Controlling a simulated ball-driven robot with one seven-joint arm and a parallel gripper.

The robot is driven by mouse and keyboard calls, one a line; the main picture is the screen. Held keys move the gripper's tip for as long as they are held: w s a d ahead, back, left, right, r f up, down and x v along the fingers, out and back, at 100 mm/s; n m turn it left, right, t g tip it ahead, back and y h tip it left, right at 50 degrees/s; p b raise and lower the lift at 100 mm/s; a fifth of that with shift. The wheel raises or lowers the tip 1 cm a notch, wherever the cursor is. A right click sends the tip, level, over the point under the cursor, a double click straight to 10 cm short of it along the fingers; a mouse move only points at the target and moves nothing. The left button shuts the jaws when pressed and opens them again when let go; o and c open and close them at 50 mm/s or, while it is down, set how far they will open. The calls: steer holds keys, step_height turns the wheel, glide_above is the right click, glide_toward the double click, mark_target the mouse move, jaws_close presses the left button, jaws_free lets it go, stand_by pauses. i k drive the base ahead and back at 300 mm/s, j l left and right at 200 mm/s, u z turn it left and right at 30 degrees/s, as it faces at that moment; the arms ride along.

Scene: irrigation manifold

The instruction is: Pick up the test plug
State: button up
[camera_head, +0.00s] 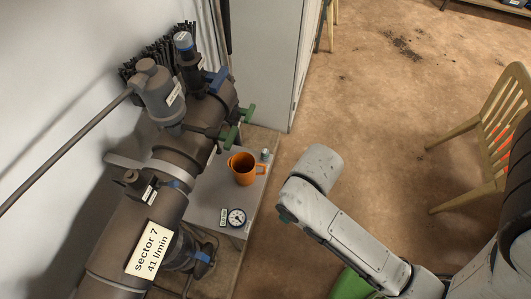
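A small grey-green piece (265,155), which looks like the test plug, stands near the right edge of a light grey shelf (207,214). It is just right of and behind an orange mug (244,170), and too small to make out in detail. My pale grey arm reaches in from the lower right. Its bent part is over the floor, right of the shelf and apart from it. My gripper is not visible.
A thick brown pipe manifold (183,152) with valves and a "sector 7" label (151,249) runs along the left. A round gauge (236,217) lies on the shelf. A wooden chair (490,135) stands right. Floor between is open.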

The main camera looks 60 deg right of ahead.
mark_target(264, 152)
steer(key=k+l+u, duration=0.1)
steer(key=u, duration=0.3)
steer(key=k+u, duration=0.1)
steer(key=u, duration=0.3)
steer(key=k+u, duration=0.15)
steer(key=u, duration=0.25)
steer(key=k+u, duration=0.1)
steer(key=u, duration=0.3)
steer(key=k+j, duration=0.1)
steer(key=z, duration=1.55)
steer(key=i+z, duration=0.1)
steer(key=i, duration=0.8)
